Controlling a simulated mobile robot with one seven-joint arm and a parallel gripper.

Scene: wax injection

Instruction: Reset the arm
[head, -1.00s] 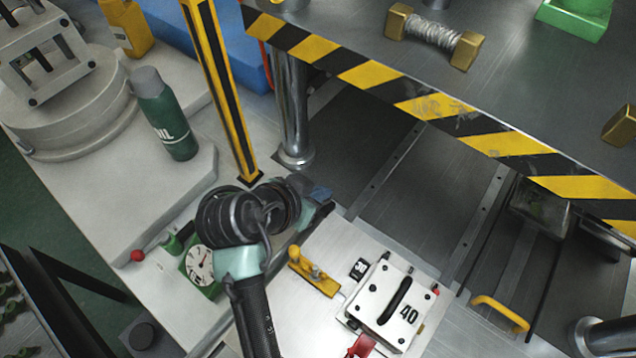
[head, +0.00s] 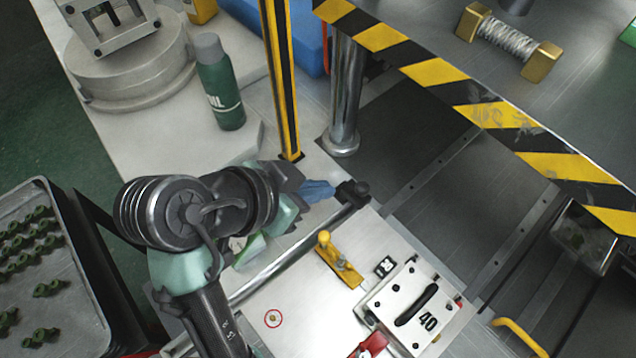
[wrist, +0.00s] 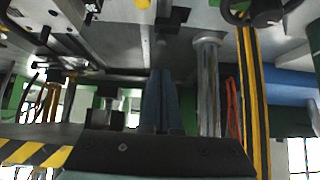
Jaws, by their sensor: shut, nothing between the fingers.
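My gripper (head: 320,190) is in the middle of the head view at the end of my bent arm, with its blue fingers pointing right. It is above the near side of the machine, close to a metal rod with a black end (head: 352,192). In the wrist view the two fingers (wrist: 160,100) lie together with nothing between them. No object is held. My arm hides part of the machine's left side, including most of the green gauge.
A white block marked 40 (head: 412,306) and a yellow-handled clamp (head: 338,262) sit on the machine plate. A yellow-black post (head: 281,80), steel column (head: 345,95) and striped platform edge (head: 490,115) stand beyond. A green bottle (head: 222,90) stands left; a tray of green parts (head: 75,225) is at far left.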

